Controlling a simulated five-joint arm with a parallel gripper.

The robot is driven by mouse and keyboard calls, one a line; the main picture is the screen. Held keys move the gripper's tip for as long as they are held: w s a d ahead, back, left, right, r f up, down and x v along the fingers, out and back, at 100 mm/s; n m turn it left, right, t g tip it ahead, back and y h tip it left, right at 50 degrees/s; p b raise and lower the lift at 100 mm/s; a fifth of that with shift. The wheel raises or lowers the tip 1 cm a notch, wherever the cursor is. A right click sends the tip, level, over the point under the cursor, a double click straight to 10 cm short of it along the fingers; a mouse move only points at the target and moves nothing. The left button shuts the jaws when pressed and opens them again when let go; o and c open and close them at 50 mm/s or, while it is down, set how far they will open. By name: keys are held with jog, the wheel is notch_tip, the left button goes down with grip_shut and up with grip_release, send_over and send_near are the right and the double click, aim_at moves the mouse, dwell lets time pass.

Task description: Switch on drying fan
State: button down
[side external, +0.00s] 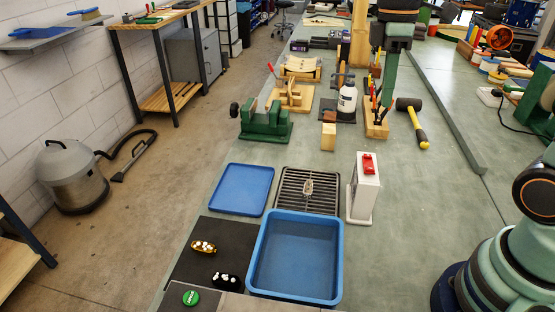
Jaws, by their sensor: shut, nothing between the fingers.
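A white box (363,195) stands upright on the bench right of the slotted drying rack (309,190), with a red switch (369,164) on its top. I cannot tell which way the switch is set. An orange and black round thing that looks like a fan (500,37) is far off at the upper right. My gripper (386,103) points down at the top centre-right, beyond the white box and apart from it. Its green fingers are shut and empty, in front of or near a wooden tool holder (376,127).
A blue tub (337,262), a blue tray (267,190) and a dark mat (190,268) with small items lie in front and left. Bench right of the box is clear.

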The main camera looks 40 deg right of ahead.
aim_at(372, 168)
jog(key=f, duration=0.9)
jog(key=s+a+f, duration=0.1)
jog(key=f, duration=0.3)
jog(key=shift+s+a+f, duration=0.1)
jog(key=shift+f, duration=0.15)
